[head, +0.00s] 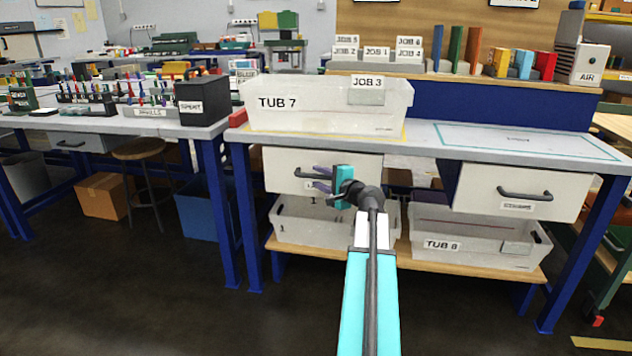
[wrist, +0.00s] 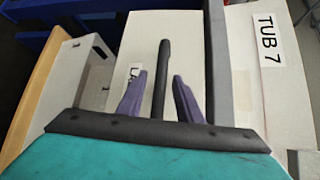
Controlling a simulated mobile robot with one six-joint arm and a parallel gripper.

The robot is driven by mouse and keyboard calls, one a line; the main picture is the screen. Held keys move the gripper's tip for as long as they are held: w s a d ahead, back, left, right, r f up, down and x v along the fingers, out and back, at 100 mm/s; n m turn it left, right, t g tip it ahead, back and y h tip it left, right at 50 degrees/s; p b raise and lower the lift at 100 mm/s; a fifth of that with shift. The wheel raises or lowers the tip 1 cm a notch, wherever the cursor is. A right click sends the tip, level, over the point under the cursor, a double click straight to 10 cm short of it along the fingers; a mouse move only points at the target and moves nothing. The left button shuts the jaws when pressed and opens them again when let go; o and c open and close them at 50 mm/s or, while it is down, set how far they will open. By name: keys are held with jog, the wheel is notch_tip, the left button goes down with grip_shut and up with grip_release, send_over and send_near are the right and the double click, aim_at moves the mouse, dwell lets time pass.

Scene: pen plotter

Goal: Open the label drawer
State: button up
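The label drawer (head: 280,166) is the white left drawer under the bench. Its front looks closed under the bench top. A sign beginning with L, mostly hidden by my gripper in the head view, shows partly in the wrist view. My gripper (head: 316,177) is in front of this drawer, its purple fingers pointing at the front. In the wrist view my gripper (wrist: 158,82) is open, one finger on each side of the dark bar handle (wrist: 161,70). Gaps show between handle and fingers, so it is not clamped.
TUB 7 (head: 290,119) stands on the bench above the drawer. Another handled drawer (head: 480,190) is at right. Dark floor in front is open.

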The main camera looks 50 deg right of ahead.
jog(key=shift+w+d, duration=0.1)
jog(key=shift+w, duration=0.25)
